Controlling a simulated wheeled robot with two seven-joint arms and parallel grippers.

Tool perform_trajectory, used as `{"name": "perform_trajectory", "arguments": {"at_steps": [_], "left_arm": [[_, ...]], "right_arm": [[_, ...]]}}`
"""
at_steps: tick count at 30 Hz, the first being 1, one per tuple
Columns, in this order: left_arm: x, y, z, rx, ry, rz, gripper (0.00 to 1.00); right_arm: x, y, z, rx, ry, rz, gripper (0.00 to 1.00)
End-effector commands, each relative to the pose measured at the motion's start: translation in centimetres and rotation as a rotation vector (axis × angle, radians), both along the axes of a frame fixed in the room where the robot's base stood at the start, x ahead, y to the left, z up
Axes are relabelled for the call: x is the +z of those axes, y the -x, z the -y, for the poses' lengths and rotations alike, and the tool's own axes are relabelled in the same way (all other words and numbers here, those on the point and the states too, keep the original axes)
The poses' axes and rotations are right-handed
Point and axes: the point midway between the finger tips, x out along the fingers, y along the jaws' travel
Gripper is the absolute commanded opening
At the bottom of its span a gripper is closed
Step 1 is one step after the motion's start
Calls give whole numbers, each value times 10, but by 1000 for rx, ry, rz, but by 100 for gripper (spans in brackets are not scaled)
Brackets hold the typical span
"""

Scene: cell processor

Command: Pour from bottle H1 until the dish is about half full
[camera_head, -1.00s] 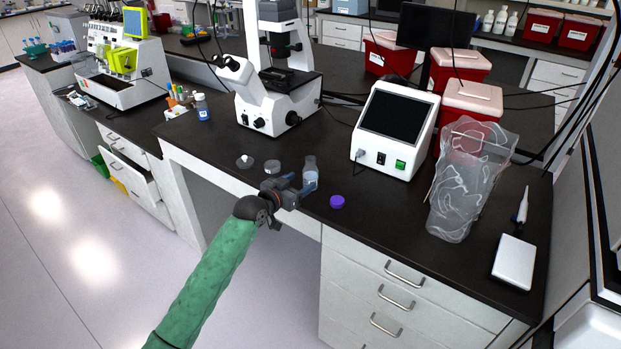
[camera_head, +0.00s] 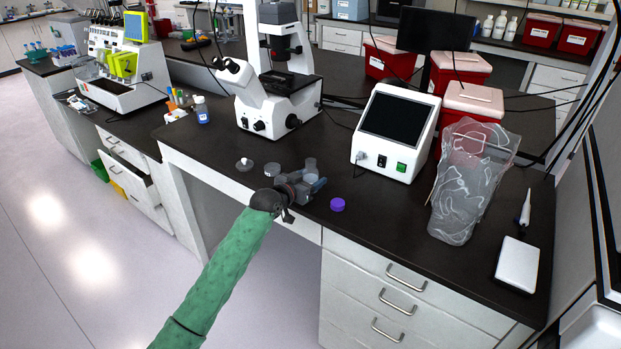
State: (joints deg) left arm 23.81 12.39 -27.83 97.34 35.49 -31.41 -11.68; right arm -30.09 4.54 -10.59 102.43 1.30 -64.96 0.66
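A small clear bottle (camera_head: 310,165), which I take as H1, stands uncapped near the front edge of the black bench. My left gripper (camera_head: 313,184) is at its lower part, with the fingers around or against it. The fingers hide the bottle's base, and I cannot tell whether they are shut on it. A small round dish (camera_head: 272,169) sits just left of the bottle. A grey-white round piece (camera_head: 244,164), perhaps its lid, lies farther left. A purple cap (camera_head: 337,204) lies to the right of the gripper. My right gripper is not in view.
A white microscope (camera_head: 265,100) stands behind the dish. A white device with a dark screen (camera_head: 395,125) stands behind and right. A clear bag (camera_head: 465,190) and a pipette (camera_head: 524,207) are farther right. The bench around the purple cap is clear.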

Motion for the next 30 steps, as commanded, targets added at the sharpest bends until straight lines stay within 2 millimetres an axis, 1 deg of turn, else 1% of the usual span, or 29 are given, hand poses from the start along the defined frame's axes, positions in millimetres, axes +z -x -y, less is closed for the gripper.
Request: {"name": "perform_trajectory", "arguments": {"at_steps": [1,5,6,7,10,14,24,30], "left_arm": [[0,0,0,0,0,0,48],[0,0,0,0,0,0,23],[0,0,0,0,0,0,15],[0,0,0,0,0,0,10],[1,0,0,0,0,0,10],[7,0,0,0,0,1,10],[28,0,0,1,0,0,10],[30,0,0,0,0,0,10]], "right_arm": [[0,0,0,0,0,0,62],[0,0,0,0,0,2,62],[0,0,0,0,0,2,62],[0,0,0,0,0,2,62],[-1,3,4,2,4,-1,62],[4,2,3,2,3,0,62],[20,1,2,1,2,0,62],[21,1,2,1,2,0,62]]}}
